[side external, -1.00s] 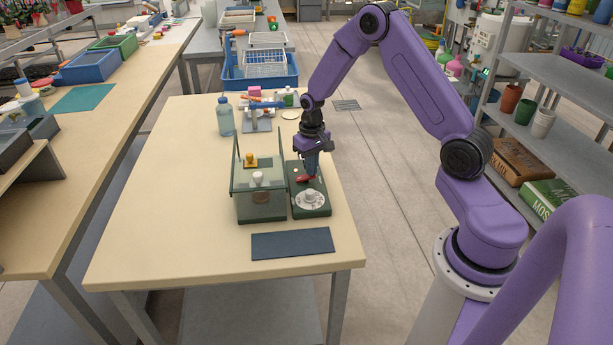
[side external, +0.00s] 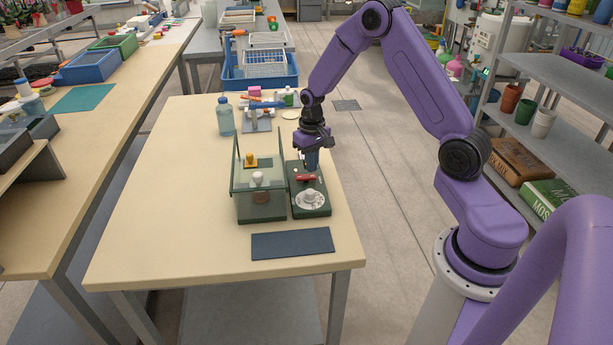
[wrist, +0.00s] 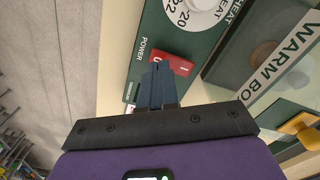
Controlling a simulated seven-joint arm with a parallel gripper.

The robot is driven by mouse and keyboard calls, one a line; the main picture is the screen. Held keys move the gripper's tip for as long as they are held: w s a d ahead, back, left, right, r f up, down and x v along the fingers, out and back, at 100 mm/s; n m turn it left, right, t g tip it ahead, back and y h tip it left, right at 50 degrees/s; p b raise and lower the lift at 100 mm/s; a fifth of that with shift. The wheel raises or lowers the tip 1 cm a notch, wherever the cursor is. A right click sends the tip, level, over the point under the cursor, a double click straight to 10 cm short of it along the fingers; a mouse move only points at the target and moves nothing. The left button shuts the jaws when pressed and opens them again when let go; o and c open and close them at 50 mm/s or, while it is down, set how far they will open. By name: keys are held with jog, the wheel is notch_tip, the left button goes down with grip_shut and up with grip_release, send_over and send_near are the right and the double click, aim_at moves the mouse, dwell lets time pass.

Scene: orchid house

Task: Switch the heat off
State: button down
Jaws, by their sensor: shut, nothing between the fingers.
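The green control panel (side external: 322,210) stands on the table, right of the glass-walled warm box (side external: 262,204). It bears a white HEAT dial (side external: 309,198), also in the wrist view (wrist: 205,4), and a red POWER rocker switch (side external: 305,178). In the wrist view the red switch (wrist: 182,65) shows a white "I" mark at its right end; its left part is hidden behind my fingers. My gripper (side external: 311,168) is shut and empty, pointing down at the switch's far end. Its dark blue fingertips (wrist: 160,66) overlap the switch in the wrist view; I cannot tell whether they touch it.
A dark mat (side external: 292,243) lies in front. A bottle (side external: 225,116) and a blue crate (side external: 262,72) stand farther back. The table's left side is clear.

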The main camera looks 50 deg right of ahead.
aim_at(311, 177)
jog(key=shift+r, duration=2.55)
jog(key=s+a+r+n, duration=0.4)
jog(key=s+a, duration=0.3)
jog(key=a, duration=0.2)
jog(key=s+a+r+n, duration=0.4)
jog(key=s+a, duration=0.2)
jog(key=a, duration=0.2)
jog(key=s+r+n, duration=0.1)
jog(key=s+n, duration=0.2)
jog(key=s, duration=0.6)
jog(key=s+a+r+n, duration=0.1)
jog(key=s+n, duration=0.3)
jog(key=s, duration=0.5)
jog(key=shift+a+r+n, duration=0.3)
jog(key=shift+r, duration=0.15)
